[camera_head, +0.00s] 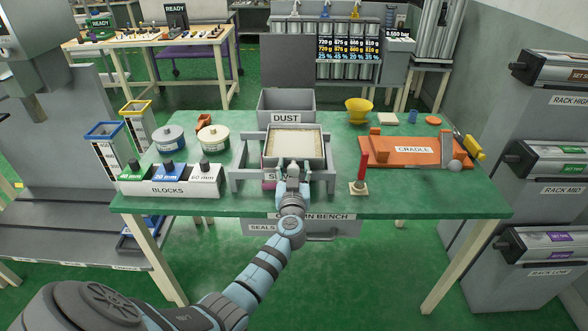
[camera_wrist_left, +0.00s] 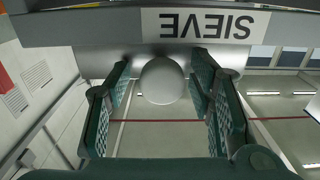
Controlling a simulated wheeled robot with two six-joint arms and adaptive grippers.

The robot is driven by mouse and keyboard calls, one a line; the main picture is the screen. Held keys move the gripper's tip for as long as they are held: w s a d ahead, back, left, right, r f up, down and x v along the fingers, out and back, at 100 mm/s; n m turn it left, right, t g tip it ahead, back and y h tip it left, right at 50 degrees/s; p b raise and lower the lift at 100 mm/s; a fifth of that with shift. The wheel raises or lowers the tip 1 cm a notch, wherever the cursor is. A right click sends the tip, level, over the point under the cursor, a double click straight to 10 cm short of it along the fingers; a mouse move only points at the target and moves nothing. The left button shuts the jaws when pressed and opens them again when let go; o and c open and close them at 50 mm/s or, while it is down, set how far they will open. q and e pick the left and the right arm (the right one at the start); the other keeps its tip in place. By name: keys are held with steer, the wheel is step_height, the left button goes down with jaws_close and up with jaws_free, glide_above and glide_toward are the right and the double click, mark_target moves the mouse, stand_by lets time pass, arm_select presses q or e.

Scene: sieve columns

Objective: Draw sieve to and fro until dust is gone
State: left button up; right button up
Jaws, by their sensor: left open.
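The sieve (camera_head: 294,128) sits in a grey frame (camera_head: 240,180) at the middle of the bench, with a pale beige layer (camera_head: 293,145) inside it. Its front, labelled SIEVE (camera_wrist_left: 90,30), and a round grey knob (camera_wrist_left: 163,82) show in the left wrist view. My left gripper (camera_head: 291,174) is at the sieve's front and hides part of its label. In the left wrist view its green-padded fingers (camera_wrist_left: 160,68) stand open on both sides of the knob, with gaps visible. My right gripper is not in view.
A grey DUST box (camera_head: 286,108) stands behind the sieve. BLOCKS rack (camera_head: 170,188) and two round tins (camera_head: 213,139) are to the left. A red-handled tool on a small stand (camera_head: 360,180), yellow funnel (camera_head: 358,108) and orange CRADLE (camera_head: 400,152) are to the right.

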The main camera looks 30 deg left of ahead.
arm_select(q)
steer(key=v, duration=1.2)
